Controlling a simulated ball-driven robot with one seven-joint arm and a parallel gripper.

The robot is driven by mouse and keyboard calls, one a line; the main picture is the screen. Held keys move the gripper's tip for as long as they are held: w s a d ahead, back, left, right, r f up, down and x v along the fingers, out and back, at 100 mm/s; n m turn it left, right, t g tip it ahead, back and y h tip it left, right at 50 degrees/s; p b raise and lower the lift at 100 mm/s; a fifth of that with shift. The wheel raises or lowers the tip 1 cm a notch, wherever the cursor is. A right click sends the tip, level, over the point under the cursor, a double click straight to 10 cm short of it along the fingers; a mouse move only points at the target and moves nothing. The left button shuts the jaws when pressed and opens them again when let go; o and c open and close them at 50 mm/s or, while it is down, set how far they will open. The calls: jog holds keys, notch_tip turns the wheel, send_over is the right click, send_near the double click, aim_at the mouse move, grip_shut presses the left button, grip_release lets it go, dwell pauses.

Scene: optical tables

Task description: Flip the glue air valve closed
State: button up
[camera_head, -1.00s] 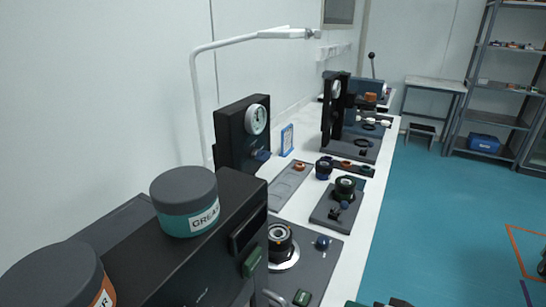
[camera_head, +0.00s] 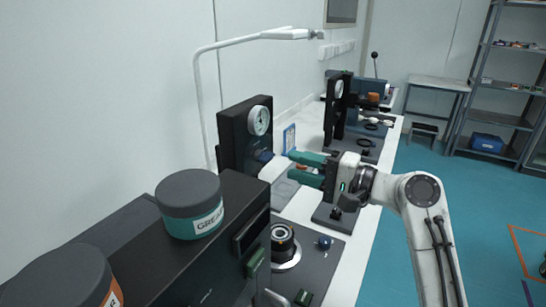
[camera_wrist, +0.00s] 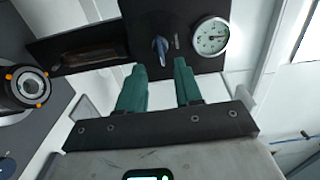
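The glue air valve's blue lever (camera_wrist: 161,48) is on the dark panel, beside the white round gauge (camera_wrist: 211,36) in the wrist view. The lever's long axis runs roughly along my fingers' direction in that view. In the head view the lever shows as a small blue spot (camera_head: 265,156) low on the black gauge box (camera_head: 234,132). My gripper (camera_wrist: 159,66) has green fingers and is open and empty. Its tips point at the panel, with the lever in line with the gap between them. The gripper (camera_head: 291,164) also shows in the head view, over the bench in front of the box.
A black machine with a teal grease jar (camera_head: 190,204) on top stands nearer on the bench. A ring fixture (camera_head: 282,242) is beside it. A blue-framed card (camera_head: 289,138) stands just behind my fingers. A lamp arm (camera_head: 250,39) hangs above. The floor at right is open.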

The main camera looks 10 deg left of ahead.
aim_at(271, 159)
jog(key=p+x, duration=0.1)
jog(key=x, duration=0.5)
jog(key=shift+w+a, duration=0.1)
jog(key=shift+a, duration=0.2)
jog(key=shift+c, duration=0.3)
grip_shut()
